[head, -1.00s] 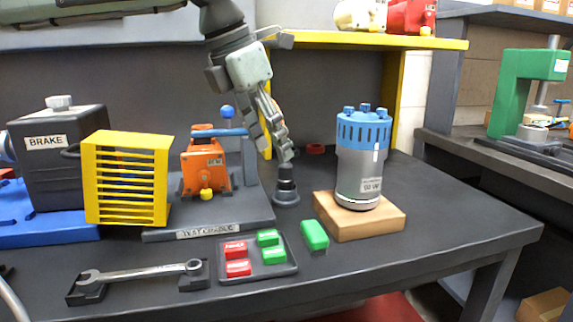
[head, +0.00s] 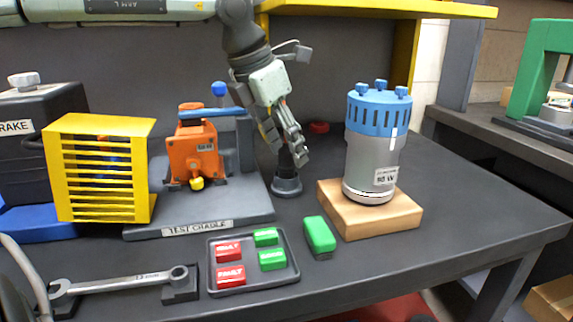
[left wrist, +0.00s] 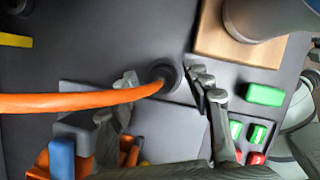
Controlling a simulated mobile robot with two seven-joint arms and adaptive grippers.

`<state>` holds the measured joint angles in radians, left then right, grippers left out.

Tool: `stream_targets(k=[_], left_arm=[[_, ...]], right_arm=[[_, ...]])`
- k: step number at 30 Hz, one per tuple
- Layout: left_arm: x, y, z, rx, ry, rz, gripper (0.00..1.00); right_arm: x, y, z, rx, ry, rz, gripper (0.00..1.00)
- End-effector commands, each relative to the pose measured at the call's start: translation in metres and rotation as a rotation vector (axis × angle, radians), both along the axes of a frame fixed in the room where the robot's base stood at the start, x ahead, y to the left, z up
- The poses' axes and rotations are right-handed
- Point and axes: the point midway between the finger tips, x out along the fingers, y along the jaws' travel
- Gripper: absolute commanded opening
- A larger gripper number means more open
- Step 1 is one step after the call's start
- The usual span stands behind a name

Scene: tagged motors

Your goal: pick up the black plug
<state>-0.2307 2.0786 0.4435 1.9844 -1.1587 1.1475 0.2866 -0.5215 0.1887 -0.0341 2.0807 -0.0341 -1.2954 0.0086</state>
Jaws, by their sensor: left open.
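The black plug (head: 287,184) stands upright on the dark table, right of the test cradle, with a wide round base. In the left wrist view the plug (left wrist: 163,75) shows from above, with a thick orange cable (left wrist: 80,102) running left from it. My left gripper (head: 287,146) is open, pointing down at the plug. In the left wrist view its fingertips (left wrist: 164,78) lie on either side of the plug, the right one closer. I cannot tell whether either finger touches it. The fingers hide the plug's upper part in the head view. My right gripper is not in view.
The test cradle (head: 245,212) with an orange motor (head: 193,150) is left of the plug. A blue-topped grey motor (head: 372,165) on a wooden block (head: 405,214) is right. A tag tray (head: 290,270), a green block (head: 319,235) and a wrench (head: 120,283) lie in front.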

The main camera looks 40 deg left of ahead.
Motion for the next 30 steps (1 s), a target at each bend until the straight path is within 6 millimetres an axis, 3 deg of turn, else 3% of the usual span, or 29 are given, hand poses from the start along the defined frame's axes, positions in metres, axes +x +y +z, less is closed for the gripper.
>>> stream_targets(k=[8,21,30], left_arm=[[0.0020,-0.0009,-0.0050,-0.001,-0.002,0.000,0.50],[0.0019,-0.0007,-0.0048,0.000,-0.001,0.000,0.00],[0.0022,-0.0006,-0.0029,-0.001,-0.002,0.000,0.00]], right_arm=[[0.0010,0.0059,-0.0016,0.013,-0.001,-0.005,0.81],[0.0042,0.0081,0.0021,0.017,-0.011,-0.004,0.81],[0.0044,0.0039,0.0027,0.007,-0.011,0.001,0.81]])
